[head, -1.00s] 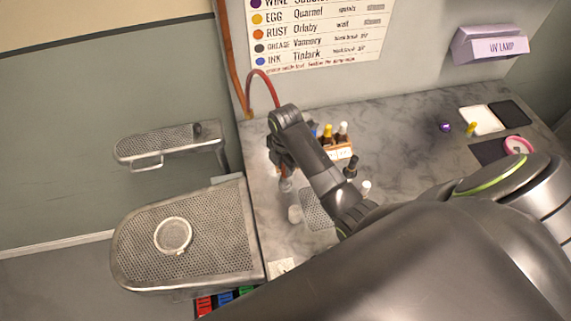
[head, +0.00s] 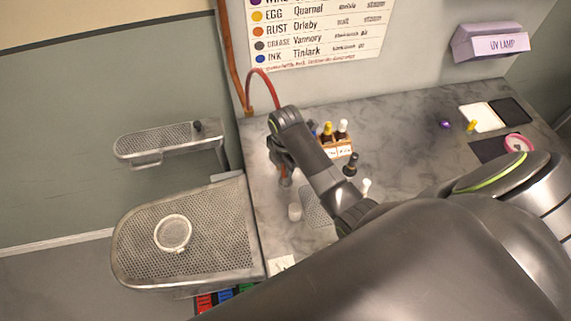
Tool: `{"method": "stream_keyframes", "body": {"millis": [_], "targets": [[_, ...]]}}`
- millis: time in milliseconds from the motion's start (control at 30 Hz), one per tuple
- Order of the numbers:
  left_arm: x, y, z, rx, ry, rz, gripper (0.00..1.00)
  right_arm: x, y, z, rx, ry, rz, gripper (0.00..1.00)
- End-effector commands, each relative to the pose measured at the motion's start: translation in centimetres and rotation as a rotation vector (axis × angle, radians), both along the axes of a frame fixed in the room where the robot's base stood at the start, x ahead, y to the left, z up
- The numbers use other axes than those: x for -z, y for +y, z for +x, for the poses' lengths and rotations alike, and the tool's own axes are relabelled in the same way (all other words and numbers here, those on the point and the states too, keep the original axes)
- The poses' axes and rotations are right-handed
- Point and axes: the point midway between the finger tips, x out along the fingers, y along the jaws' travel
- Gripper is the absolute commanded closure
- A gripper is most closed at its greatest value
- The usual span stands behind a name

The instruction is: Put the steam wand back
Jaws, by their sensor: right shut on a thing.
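The steam wand is mostly hidden by my right arm. Its red hose (head: 265,82) arcs up beside the copper pipe and down behind my right wrist. My right gripper (head: 284,172) points down over the left part of the marble counter, shut on the steam wand (head: 286,181), of which only a small reddish-brown bit shows below the fingers. I cannot tell whether the wand touches a holder. My left gripper is not in view.
A perforated board (head: 205,255) with a ring (head: 173,233) is at left. The counter's right middle (head: 410,140) is clear.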

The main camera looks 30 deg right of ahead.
Motion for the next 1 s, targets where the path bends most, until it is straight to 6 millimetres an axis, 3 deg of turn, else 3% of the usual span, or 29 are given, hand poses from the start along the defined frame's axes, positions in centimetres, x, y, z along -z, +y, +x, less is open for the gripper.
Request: {"method": "stream_keyframes", "body": {"millis": [867, 900, 1000], "targets": [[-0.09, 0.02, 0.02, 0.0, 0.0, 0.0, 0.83, 0.44, 0.02, 0.03, 0.0, -0.001, 0.0, 1.0], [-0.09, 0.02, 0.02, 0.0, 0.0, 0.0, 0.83, 0.43, 0.02, 0.03, 0.0, -0.001, 0.0, 0.73], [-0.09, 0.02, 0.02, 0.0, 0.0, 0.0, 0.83, 0.44, 0.02, 0.03, 0.0, -0.001, 0.0, 0.6]]}}
